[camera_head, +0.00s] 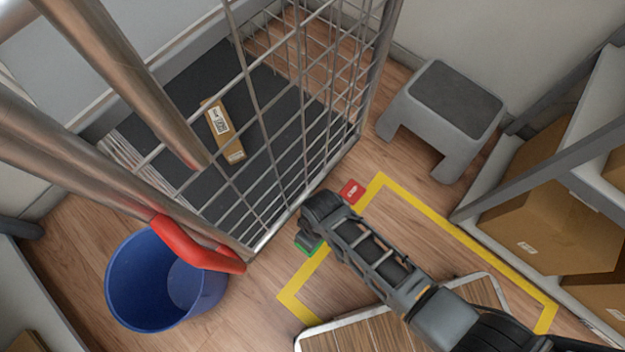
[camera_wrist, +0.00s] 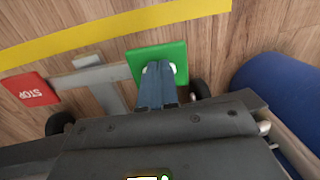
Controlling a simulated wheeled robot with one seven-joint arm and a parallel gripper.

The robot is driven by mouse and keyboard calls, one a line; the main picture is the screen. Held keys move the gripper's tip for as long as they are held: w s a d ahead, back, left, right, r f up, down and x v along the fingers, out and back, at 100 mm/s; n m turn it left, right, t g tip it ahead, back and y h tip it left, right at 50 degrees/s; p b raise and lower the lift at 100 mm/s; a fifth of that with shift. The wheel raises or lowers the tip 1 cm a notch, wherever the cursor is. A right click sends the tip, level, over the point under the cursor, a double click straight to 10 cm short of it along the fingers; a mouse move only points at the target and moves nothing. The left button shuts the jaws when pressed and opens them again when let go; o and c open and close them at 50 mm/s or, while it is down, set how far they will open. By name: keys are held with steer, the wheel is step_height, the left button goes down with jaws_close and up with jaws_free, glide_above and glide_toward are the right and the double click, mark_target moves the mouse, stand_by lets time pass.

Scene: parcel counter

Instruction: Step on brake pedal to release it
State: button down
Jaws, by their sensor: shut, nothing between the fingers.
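The roll cage (camera_head: 262,88) has two pedals low at its near side. The red pedal (camera_head: 352,191) reads STOP and also shows at the left of the wrist view (camera_wrist: 31,90). The green pedal (camera_head: 316,250) is largely hidden under my gripper (camera_head: 308,240) in the head view. In the wrist view the green pedal (camera_wrist: 178,55) is clearer, with a partly covered white mark. My gripper's fingers (camera_wrist: 158,70) are shut and empty, pointing down over the green pedal. I cannot tell whether they touch it. A grey metal bar (camera_wrist: 90,80) lies between the pedals.
A blue bin (camera_head: 150,285) stands left of the pedals, below a red handle grip (camera_head: 200,250). A grey step stool (camera_head: 440,105) is at the upper right. Shelves with boxes (camera_head: 540,195) line the right. A parcel (camera_head: 222,132) lies inside the cage.

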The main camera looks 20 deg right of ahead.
steer(key=shift+s+a+f+t+h, duration=0.25)
steer(key=shift+f+h, duration=0.15)
steer(key=shift+f, duration=0.1)
steer(key=shift+s+a+f+t+h, duration=0.15)
steer(key=shift+f+t+h, duration=0.1)
steer(key=shift+f+h, duration=0.2)
steer(key=shift+a+f+t+h, duration=0.2)
steer(key=shift+f+t+h, duration=0.1)
steer(key=shift+f, duration=0.65)
steer(key=shift+s+b, duration=0.1)
steer(key=shift+b, duration=0.2)
step_height(320, 180, up, 14)
steer(key=s+a+p, duration=0.1)
steer(key=a+p, duration=0.1)
steer(key=p, duration=0.7)
steer(key=shift+s+r, duration=0.1)
